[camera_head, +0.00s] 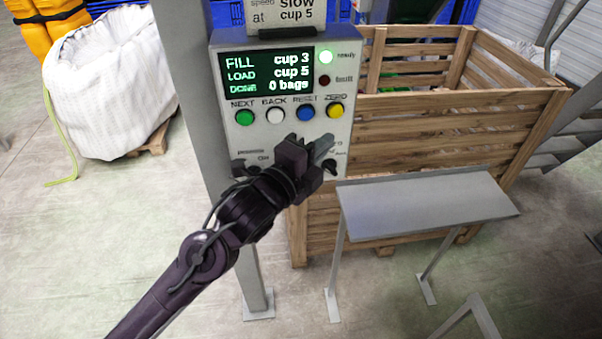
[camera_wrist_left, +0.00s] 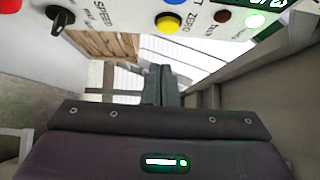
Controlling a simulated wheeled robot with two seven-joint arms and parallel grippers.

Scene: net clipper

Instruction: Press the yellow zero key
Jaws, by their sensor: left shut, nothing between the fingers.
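The yellow zero key (camera_head: 336,110) is the rightmost of a row of round keys on the grey control box (camera_head: 226,150), under its label. It also shows in the left wrist view (camera_wrist_left: 167,23), above my fingertips and apart from them. My left gripper (camera_head: 322,148) is shut and empty, in front of the lower part of the box, below and slightly left of the yellow key. Its shut fingers show in the left wrist view (camera_wrist_left: 161,72). The gripper hides part of the lower dials. My right gripper is not in view.
Green (camera_head: 244,117), white (camera_head: 275,115) and blue (camera_head: 306,112) keys sit left of the yellow one. The display (camera_head: 268,73) reads fill cup 3, load cup 5, done 0 bags. A wooden crate (camera_head: 420,130) and a grey metal stand (camera_head: 425,205) are at the right.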

